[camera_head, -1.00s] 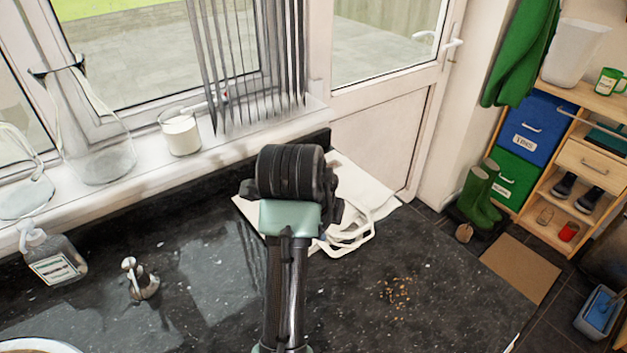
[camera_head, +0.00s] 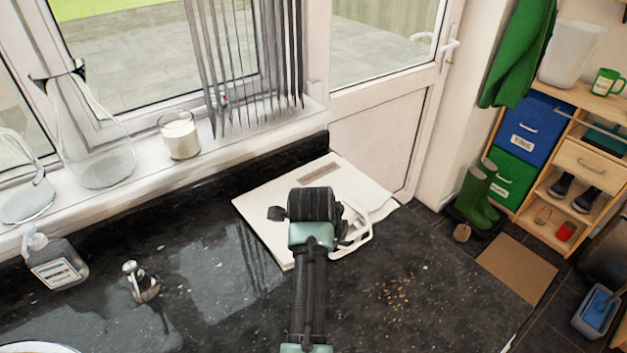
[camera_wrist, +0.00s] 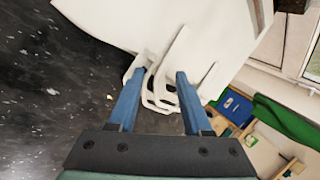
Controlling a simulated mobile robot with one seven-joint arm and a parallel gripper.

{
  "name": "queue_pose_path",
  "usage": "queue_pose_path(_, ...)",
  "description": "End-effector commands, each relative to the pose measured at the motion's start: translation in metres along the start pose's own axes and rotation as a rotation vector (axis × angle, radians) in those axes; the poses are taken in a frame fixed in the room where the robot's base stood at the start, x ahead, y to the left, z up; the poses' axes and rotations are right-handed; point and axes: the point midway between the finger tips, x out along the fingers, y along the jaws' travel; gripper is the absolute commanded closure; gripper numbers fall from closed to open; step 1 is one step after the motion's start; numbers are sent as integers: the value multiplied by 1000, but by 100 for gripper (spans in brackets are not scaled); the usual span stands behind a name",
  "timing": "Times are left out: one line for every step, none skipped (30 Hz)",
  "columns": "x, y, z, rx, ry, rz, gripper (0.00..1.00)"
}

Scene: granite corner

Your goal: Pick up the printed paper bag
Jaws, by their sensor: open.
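The paper bag (camera_head: 265,215) lies flat on the dark granite counter, near the back edge by the door. It is white, with a small brownish printed panel and white loop handles on its right side. My arm hides part of it in the head view. In the wrist view the bag (camera_wrist: 150,20) fills the top, with its handles (camera_wrist: 170,85) close to my fingertips. My gripper (camera_wrist: 161,73) is open, its two blue fingers pointing at the handles. I cannot tell whether a finger touches a handle. The fingers are hidden in the head view.
A soap bottle (camera_head: 55,262) and a small metal fitting (camera_head: 140,282) stand at the left of the counter. Crumbs (camera_head: 394,293) lie to the right of my arm. A glass candle (camera_head: 180,135) stands on the windowsill. The counter's front right is otherwise clear.

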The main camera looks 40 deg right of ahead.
Motion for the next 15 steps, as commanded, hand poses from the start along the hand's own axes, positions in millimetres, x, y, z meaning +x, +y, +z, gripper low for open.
queue_pose_path(3, 1, 0, 0, 0, 2, 50)
queue_pose_path(3, 1, 0, 0, 0, 2, 50)
queue_pose_path(4, 1, 0, 0, 0, 3, 50)
queue_pose_path(4, 1, 0, 0, 0, 3, 50)
queue_pose_path(4, 1, 0, 0, 0, 3, 50)
queue_pose_path(4, 2, 0, 0, 0, 3, 50)
queue_pose_path(4, 2, 0, 0, 0, 4, 50)
queue_pose_path(4, 2, 0, 0, 0, 4, 50)
queue_pose_path(4, 2, 0, -1, 1, 4, 57)
queue_pose_path(5, 2, 0, -1, 1, 4, 63)
queue_pose_path(5, 2, 0, -1, 1, 5, 68)
queue_pose_path(4, 2, 0, -1, 1, 4, 75)
queue_pose_path(4, 2, 0, -1, 1, 4, 81)
queue_pose_path(4, 2, 0, -1, 1, 4, 86)
queue_pose_path(4, 2, 0, -1, 0, 4, 93)
